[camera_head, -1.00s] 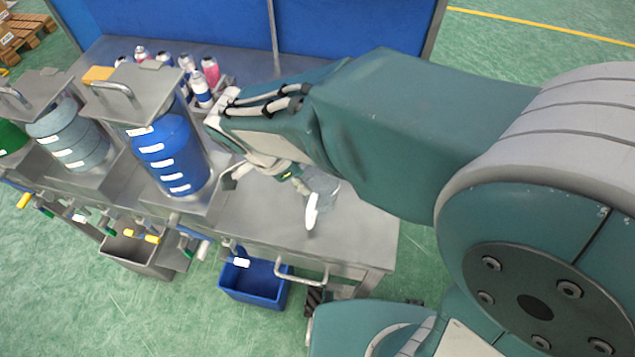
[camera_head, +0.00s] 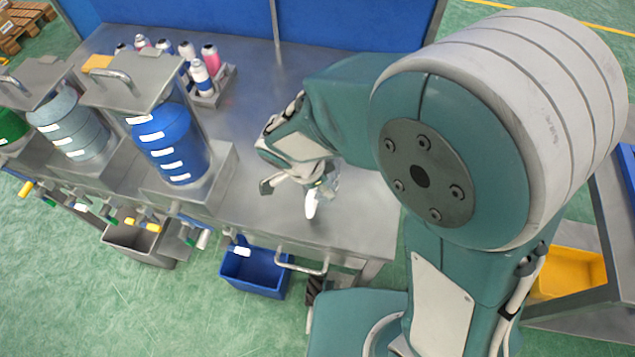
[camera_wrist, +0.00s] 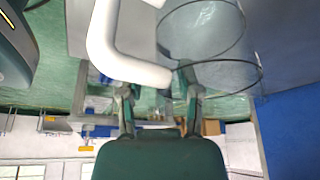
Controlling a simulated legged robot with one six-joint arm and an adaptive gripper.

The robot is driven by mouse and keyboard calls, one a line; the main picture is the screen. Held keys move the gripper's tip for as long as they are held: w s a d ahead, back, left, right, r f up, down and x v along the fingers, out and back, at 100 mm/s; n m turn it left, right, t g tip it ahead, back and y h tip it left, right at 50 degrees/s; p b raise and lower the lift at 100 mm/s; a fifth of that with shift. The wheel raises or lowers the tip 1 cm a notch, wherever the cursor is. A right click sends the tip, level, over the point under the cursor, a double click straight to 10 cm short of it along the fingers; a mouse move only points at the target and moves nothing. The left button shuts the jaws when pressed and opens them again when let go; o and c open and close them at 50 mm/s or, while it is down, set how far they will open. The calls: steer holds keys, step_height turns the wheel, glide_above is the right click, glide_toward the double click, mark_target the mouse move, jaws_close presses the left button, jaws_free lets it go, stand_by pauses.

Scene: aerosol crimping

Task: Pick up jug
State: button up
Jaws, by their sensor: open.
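The jug is a clear vessel with a white handle, standing on the metal table. In the head view its white handle (camera_head: 311,204) shows, while most of its clear body is hidden behind my gripper (camera_head: 292,180). In the wrist view the white handle (camera_wrist: 103,35) is large, and the clear body (camera_wrist: 205,40) lies to its right. My gripper (camera_wrist: 157,85) is open, its two fingers apart and pointing toward the jug. The lower bend of the handle shows near the gap between the fingertips. I cannot tell whether they touch.
The metal table (camera_head: 255,215) is clear around the jug. A rack (camera_head: 217,88) with pink and white cans stands behind left. A blue cylinder (camera_head: 170,145) under a metal lid stands at left. A blue bin (camera_head: 250,272) sits below the front edge, near a metal handle (camera_head: 305,265).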

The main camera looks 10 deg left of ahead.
steer(key=shift+c, duration=0.4)
jaws_close()
